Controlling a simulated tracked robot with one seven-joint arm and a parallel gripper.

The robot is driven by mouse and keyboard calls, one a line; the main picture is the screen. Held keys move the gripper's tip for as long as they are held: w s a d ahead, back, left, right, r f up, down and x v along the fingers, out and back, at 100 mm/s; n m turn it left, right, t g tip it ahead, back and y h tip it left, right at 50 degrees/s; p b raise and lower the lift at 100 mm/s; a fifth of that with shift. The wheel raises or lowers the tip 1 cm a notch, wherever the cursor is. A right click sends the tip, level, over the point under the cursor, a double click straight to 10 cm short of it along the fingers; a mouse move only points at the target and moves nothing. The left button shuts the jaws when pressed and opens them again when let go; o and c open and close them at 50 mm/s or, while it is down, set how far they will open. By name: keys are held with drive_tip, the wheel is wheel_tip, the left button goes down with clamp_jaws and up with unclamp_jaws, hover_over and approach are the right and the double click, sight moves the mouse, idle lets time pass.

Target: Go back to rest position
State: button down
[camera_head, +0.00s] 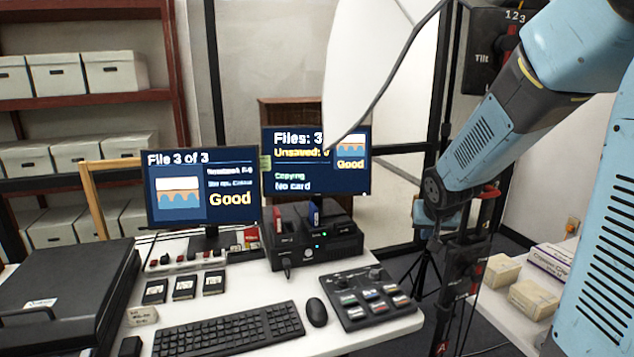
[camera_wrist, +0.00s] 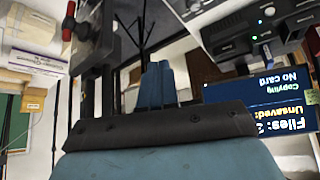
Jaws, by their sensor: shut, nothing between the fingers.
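My gripper (camera_wrist: 157,78) shows in the wrist view as two blue fingers side by side, shut with nothing held between them. The wrist picture is upside down, with the monitor text inverted. In the head view my blue arm comes in from the upper right and bends down beside a dark stand (camera_head: 463,275). The gripper end there is small and partly lost against the stand. It hangs right of the desk's button panel (camera_head: 372,299), apart from the desk items.
A white desk holds two monitors (camera_head: 203,188), a black dock with card slots (camera_head: 313,244), a keyboard (camera_head: 228,329), a mouse (camera_head: 316,312) and a black scanner (camera_head: 62,298). A white panel (camera_head: 375,65) hangs above. Small boxes (camera_head: 534,299) sit on the right table. Shelves of boxes (camera_head: 114,71) stand behind left.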

drive_tip(key=s+a+r, duration=0.1)
drive_tip(key=s+r, duration=0.3)
drive_tip(key=s, duration=0.4)
drive_tip(key=s+a+r+n, duration=0.1)
drive_tip(key=s+r, duration=0.3)
drive_tip(key=s, duration=0.4)
drive_tip(key=s+a+r+n+g+y, duration=0.1)
drive_tip(key=s+r, duration=0.3)
drive_tip(key=s, duration=0.5)
drive_tip(key=shift+a, duration=0.15)
idle(0.8)
